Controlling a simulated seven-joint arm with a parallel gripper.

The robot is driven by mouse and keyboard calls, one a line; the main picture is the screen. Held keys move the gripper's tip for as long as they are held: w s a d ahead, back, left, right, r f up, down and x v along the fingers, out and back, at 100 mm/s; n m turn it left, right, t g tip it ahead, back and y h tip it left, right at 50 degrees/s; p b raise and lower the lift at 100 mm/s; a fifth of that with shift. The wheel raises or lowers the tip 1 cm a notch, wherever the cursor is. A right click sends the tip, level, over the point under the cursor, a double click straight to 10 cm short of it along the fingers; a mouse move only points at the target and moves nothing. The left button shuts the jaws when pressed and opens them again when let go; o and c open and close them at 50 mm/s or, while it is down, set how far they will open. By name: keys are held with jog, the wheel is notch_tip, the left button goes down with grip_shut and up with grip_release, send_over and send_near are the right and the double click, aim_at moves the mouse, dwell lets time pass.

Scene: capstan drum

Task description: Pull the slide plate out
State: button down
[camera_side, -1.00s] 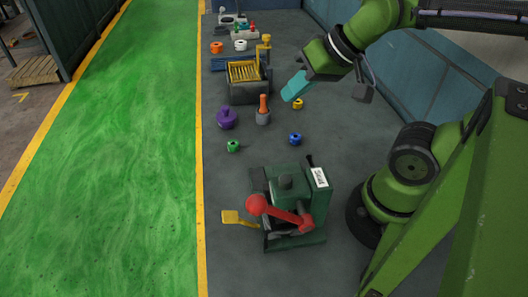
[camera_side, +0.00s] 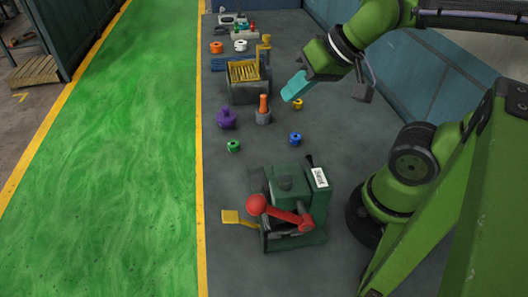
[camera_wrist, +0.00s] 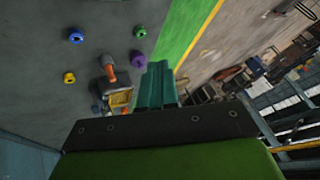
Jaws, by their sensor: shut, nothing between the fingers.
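A dark green machine (camera_side: 288,182) with a red-knobbed lever (camera_side: 257,204) stands at the front of the grey floor area in the side view. It has a labelled white tag on its right top. My gripper (camera_side: 296,86), with teal fingers, is shut and empty, well behind and above the machine. In the wrist view the teal fingers (camera_wrist: 157,84) lie together, and the machine is out of view.
Behind the machine are a green ring (camera_side: 233,146), a blue ring (camera_side: 295,138), a yellow ring (camera_side: 297,104), a purple knobbed piece (camera_side: 226,118) and an orange-handled piece (camera_side: 263,110). A yellow-topped box (camera_side: 244,80) stands farther back. A blue wall runs along the right.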

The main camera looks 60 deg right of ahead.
jog(key=c, duration=1.7)
grip_release()
jog(key=o, duration=0.5)
jog(key=shift+w+a+f+g, duration=0.45)
jog(key=shift+w+f+g, duration=0.05)
jog(key=shift+f, duration=0.2)
jog(key=w+a+f+n+g+h, duration=0.2)
jog(key=w+a+f+n+g, duration=0.25)
jog(key=w+a+g, duration=0.35)
jog(key=g, duration=0.3)
send_near(267, 186)
jog(key=shift+m, duration=0.25)
jog(key=x, duration=0.8)
jog(key=shift+s+f, duration=0.15)
jog(key=shift+f, duration=0.05)
grip_shut()
